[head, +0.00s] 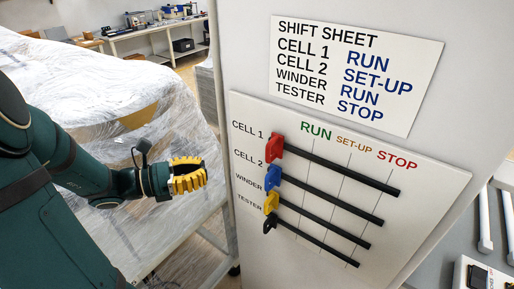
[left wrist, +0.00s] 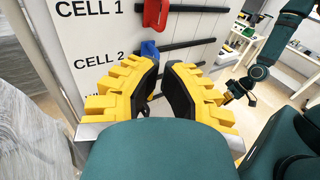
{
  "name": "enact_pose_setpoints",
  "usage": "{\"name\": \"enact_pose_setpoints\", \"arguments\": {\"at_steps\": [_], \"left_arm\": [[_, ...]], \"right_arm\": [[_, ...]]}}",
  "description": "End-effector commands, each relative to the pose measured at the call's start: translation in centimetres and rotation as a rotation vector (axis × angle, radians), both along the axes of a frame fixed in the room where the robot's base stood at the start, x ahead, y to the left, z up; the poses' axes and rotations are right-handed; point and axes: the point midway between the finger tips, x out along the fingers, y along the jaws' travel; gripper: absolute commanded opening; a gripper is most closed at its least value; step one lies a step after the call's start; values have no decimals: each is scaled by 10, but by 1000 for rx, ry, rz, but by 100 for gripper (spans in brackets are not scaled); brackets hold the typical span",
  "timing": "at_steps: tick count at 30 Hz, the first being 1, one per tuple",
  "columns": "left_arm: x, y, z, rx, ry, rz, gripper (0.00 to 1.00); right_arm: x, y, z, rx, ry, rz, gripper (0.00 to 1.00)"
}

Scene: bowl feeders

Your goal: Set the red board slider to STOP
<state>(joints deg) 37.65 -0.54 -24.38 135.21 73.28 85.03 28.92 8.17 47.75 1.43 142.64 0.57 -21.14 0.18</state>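The red slider (head: 274,145) sits at the left end of the top track, in the CELL 1 row, left of the RUN line. The STOP label (head: 397,159) is above the right end of that track. My left gripper (head: 188,178) is left of the board (head: 420,205), apart from it and empty. In the left wrist view, its yellow fingers (left wrist: 160,85) are open, with the red slider (left wrist: 155,14) ahead and above and the blue slider (left wrist: 149,50) between and beyond the fingertips. What seems to be my right gripper (left wrist: 234,92) is small there; its fingers are unclear.
Blue (head: 272,178), yellow (head: 271,202) and black (head: 270,224) sliders sit at the left ends of the lower tracks. A shift sheet (head: 420,75) hangs above. A plastic-wrapped load (head: 140,225) stands left, behind my left arm. The board's front is clear.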

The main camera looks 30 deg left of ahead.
Motion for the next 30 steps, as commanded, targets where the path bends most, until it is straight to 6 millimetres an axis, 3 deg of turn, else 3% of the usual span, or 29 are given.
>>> {"name": "enact_pose_setpoints", "arguments": {"at_steps": [3,14,20,30], "left_arm": [[-2,4,8,-14,-18,15,0],[2,0,7,-13,-19,10,0],[22,-17,6,-14,-17,5,0],[75,-58,4,-14,-17,6,0]], "right_arm": [[0,0,1,0,-1,-1,47],[0,0,1,0,0,0,47],[0,0,3,0,0,0,47],[0,0,6,1,0,0,47]]}}
